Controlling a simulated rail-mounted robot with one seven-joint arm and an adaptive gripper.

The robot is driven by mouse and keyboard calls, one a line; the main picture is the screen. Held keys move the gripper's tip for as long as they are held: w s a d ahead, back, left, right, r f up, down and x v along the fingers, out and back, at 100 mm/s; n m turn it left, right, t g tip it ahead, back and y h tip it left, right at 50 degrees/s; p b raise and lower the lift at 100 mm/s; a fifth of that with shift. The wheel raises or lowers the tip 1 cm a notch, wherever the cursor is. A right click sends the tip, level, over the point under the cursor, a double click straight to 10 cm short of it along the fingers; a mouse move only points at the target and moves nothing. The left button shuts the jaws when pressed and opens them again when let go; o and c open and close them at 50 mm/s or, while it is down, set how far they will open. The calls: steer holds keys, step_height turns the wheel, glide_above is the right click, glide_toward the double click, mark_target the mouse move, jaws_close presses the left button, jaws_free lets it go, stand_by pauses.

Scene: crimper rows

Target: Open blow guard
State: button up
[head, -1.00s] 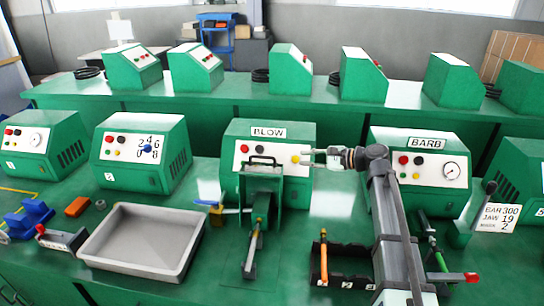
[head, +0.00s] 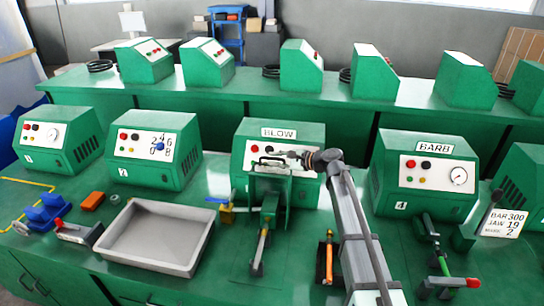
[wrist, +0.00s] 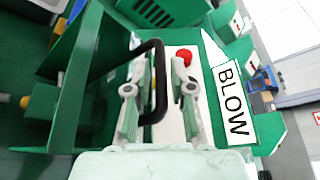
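The blow guard (head: 270,188) is a green upright plate in front of the green machine labelled BLOW (head: 312,134). Its black U-shaped handle (head: 268,161) is at the plate's top edge. In the wrist view, the guard (wrist: 78,75) is at left and the handle (wrist: 159,85) reaches out from it. My gripper (head: 280,155) is at the handle, in front of the machine's panel. In the wrist view, its two pale fingers (wrist: 159,75) are apart, with the handle's bar showing between them. I cannot tell whether either finger touches it.
The BARB machine (head: 430,170) stands to the right and a numbered machine (head: 150,147) to the left. A grey tray (head: 155,237) lies at front left. A black holder with an orange-handled tool (head: 328,262) lies beneath my arm. More green machines line the back bench (head: 240,95).

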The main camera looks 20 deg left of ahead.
mark_target(269, 174)
steer(key=shift+x, duration=0.85)
jaws_close()
steer(key=shift+s, duration=0.1)
steer(key=shift+s+d+b, duration=0.1)
steer(key=shift+s+b, duration=0.2)
steer(key=shift+b, duration=0.05)
steer(key=shift+n+t+y, duration=0.3)
steer(key=shift+n, duration=0.5)
steer(key=s+b, duration=0.2)
steer(key=s+r+b, duration=0.1)
steer(key=s+b, duration=0.1)
steer(key=shift+s+d, duration=0.1)
steer(key=shift+d, duration=0.3)
steer(key=shift+s+r, duration=0.25)
steer(key=shift+s, duration=0.05)
